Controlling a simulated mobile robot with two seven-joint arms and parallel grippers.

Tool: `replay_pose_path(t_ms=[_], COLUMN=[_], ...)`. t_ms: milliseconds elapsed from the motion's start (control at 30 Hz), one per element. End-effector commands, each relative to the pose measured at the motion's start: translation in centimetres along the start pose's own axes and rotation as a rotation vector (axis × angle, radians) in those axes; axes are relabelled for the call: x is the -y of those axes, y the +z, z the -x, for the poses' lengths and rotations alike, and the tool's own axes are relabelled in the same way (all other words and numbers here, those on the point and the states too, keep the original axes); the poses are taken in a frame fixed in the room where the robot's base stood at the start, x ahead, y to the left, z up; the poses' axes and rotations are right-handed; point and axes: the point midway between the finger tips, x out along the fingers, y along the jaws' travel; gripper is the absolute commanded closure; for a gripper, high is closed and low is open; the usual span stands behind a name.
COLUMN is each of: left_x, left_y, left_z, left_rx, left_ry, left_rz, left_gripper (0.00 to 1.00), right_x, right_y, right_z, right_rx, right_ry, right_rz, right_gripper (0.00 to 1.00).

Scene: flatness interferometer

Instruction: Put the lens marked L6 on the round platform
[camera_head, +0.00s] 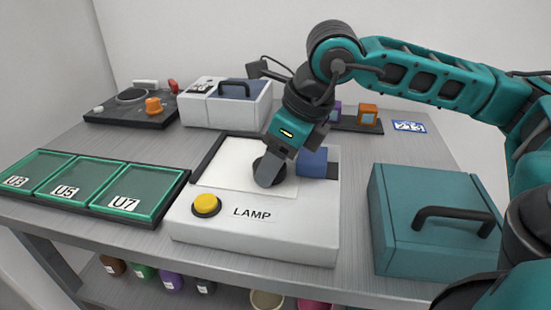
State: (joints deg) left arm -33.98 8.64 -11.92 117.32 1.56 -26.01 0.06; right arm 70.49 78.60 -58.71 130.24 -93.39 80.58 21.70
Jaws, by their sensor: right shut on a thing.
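My right gripper (268,172) reaches down over the white panel of the lamp box and is shut on a dark round thing (258,164), mostly hidden behind the fingers. I cannot read any mark on it, so I cannot tell whether it is the lens L6. No L6 label shows anywhere. A round platform (132,96), dark with a pale rim, sits on the black device at the back left, well away from the gripper. My left gripper is not in view.
The lamp box (255,241) has a yellow button (206,205) and a blue block (312,162). Green-lidded trays U3, U5 and U7 (137,190) lie left. A teal case (415,250) stands right. A grey-white case (228,108) stands behind. Jars are below.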

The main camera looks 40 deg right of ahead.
Motion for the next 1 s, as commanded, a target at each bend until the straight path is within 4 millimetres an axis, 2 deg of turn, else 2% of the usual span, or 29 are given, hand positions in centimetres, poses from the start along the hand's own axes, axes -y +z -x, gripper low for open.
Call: replay_pose_path(t_ms=[33, 300, 667, 767, 1000], left_x=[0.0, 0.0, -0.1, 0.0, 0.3], left_y=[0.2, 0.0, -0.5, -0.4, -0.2], left_z=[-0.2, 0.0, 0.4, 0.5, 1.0], left_rx=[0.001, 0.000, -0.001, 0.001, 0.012], left_ry=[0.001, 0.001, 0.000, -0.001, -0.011], left_rz=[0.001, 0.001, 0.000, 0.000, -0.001], left_gripper=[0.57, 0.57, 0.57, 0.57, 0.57], right_x=[0.0, 0.0, 0.0, 0.1, 0.1], right_y=[-0.1, 0.0, 0.2, 0.2, 0.3], right_z=[-0.3, -0.1, 0.6, 2.3, 7.7], right_rx=[0.000, -0.001, 0.000, 0.002, 0.003], right_ry=[0.001, 0.001, -0.001, -0.002, -0.002], right_rz=[0.000, 0.000, -0.001, -0.001, -0.001], right_gripper=[0.41, 0.17, 0.17, 0.17, 0.17])
